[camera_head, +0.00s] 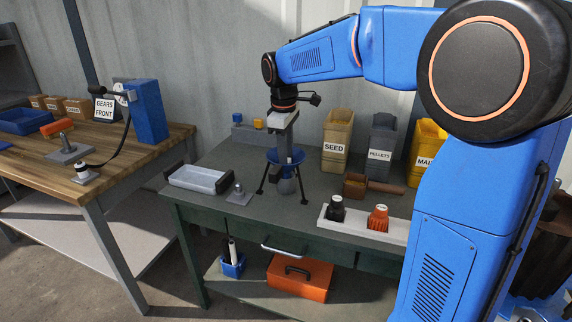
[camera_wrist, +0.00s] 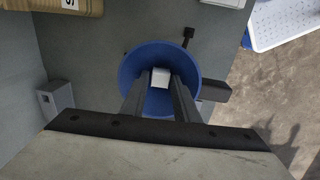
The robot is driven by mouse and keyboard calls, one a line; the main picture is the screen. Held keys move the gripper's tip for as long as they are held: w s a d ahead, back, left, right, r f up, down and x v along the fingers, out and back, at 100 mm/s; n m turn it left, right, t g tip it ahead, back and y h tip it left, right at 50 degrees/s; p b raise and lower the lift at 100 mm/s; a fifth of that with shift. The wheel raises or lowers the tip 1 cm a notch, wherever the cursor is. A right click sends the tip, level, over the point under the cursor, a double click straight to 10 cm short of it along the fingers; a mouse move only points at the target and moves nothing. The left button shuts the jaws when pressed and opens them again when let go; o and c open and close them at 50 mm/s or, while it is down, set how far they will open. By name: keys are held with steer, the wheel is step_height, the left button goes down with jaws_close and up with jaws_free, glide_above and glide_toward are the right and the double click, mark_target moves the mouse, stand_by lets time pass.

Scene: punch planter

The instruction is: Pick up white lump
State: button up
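The white lump (camera_wrist: 160,78) sits inside the blue funnel (camera_wrist: 130,72) in the wrist view. The funnel also shows in the head view (camera_head: 292,158), on a dark tripod on the green bench, with a clear vessel beneath it. My gripper (camera_wrist: 160,84) points down into the funnel. Its two fingers are apart, one on each side of the lump. I cannot tell whether they touch it. In the head view the lump is hidden inside the funnel.
SEED (camera_head: 336,140), PELLETS (camera_head: 381,150) and yellow bins (camera_head: 427,150) stand behind.

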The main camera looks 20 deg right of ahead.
steer(key=shift+f, duration=0.3)
steer(key=c, duration=0.7)
step_height(320, 180, up, 10)
steer(key=shift+r, duration=0.1)
